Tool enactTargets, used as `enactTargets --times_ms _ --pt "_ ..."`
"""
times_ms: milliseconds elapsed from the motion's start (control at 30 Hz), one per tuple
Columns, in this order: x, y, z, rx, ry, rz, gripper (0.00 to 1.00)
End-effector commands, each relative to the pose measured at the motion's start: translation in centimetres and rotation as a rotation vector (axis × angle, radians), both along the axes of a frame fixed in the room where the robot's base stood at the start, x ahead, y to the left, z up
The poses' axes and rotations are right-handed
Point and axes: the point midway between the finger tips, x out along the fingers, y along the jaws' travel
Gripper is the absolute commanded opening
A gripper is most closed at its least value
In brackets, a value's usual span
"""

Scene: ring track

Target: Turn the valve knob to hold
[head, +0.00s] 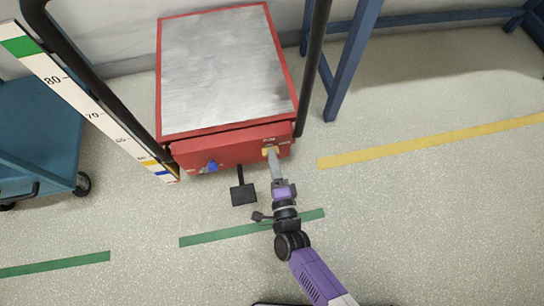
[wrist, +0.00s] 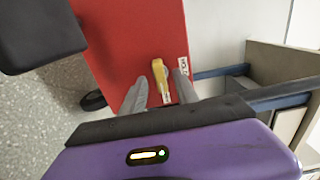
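The yellow valve knob (head: 269,151) is on the right part of the red front panel (head: 235,148) of a lift cart. In the wrist view the knob (wrist: 159,73) is a narrow yellow lever, slightly tilted. My gripper (head: 273,158) reaches up to the panel. Its two grey fingers (wrist: 161,79) are open, one on each side of the knob, with small visible gaps. A white label (wrist: 183,65) with dark lettering sits right of the knob, partly behind the right finger. Another label (wrist: 165,98) lies between the fingers, partly hidden.
A blue knob (head: 212,166) sits left on the panel, above a black pedal (head: 243,194). A marked height scale (head: 85,100) stands at left, near a blue trolley (head: 38,135). A blue frame leg (head: 352,60) stands at right. The floor at lower right is clear.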

Motion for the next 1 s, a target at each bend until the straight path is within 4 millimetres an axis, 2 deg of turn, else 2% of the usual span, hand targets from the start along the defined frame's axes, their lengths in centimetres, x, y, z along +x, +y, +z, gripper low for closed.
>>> enactTargets --times_ms 133,433,467,633,1000 --pt "1.18 0.35 -0.11 -0.001 -0.001 0.000 0.36" --pt "1.47 0.43 0.02 -0.002 0.000 0.001 0.36" --pt "1.46 0.43 0.02 -0.002 0.000 0.001 0.34" --pt "1.45 0.42 0.02 -0.002 -0.001 0.001 0.01" --pt "1.45 0.39 0.02 -0.021 -0.005 0.000 0.00"
